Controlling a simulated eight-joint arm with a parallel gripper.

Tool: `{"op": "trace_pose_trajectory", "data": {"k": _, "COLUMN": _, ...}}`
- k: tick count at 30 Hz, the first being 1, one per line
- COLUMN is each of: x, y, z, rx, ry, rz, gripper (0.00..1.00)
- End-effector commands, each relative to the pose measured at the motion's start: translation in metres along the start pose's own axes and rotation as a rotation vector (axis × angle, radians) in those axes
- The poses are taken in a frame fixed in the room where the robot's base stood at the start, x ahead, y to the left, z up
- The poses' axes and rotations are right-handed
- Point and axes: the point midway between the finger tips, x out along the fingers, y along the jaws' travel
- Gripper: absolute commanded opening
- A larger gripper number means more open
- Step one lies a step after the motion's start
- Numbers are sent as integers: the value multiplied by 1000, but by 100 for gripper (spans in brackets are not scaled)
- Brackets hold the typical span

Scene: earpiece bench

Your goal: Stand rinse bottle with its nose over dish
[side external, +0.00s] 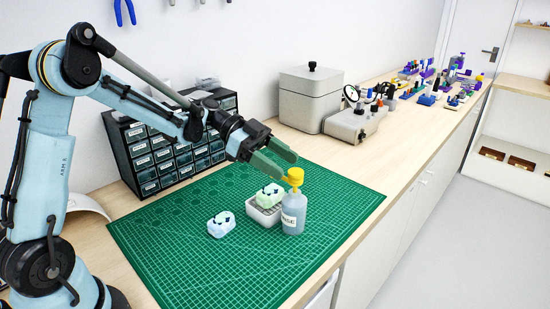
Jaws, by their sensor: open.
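The rinse bottle (293,212) stands upright on the green cutting mat (185,262). It has a translucent body, a label and a yellow cap with a nose on top. A small grey dish (264,213) with a grid-like top sits just left of the bottle, and a pale green earpiece-like piece (269,195) rests on it. Which way the bottle's nose points is hard to tell. My gripper (283,163) is open and empty, with its green fingers just above and left of the yellow cap. Whether a finger touches the cap cannot be told.
A pale blue piece (221,224) lies on the mat left of the dish. A black drawer cabinet (170,150) stands behind, with a grey lidded box (310,98) and a gauge device (357,122) further right. The mat's front and right areas are clear.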

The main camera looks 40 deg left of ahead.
Motion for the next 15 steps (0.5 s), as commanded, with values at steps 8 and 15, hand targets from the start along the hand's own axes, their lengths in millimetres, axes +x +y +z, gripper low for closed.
{"op": "trace_pose_trajectory", "data": {"k": 8, "x": -53, "y": 0, "z": 0, "rx": -2, "ry": 0, "rz": -3, "gripper": 62}}
{"op": "trace_pose_trajectory", "data": {"k": 15, "x": -69, "y": 2, "z": -1, "rx": -14, "ry": -9, "rz": -1, "gripper": 62}}
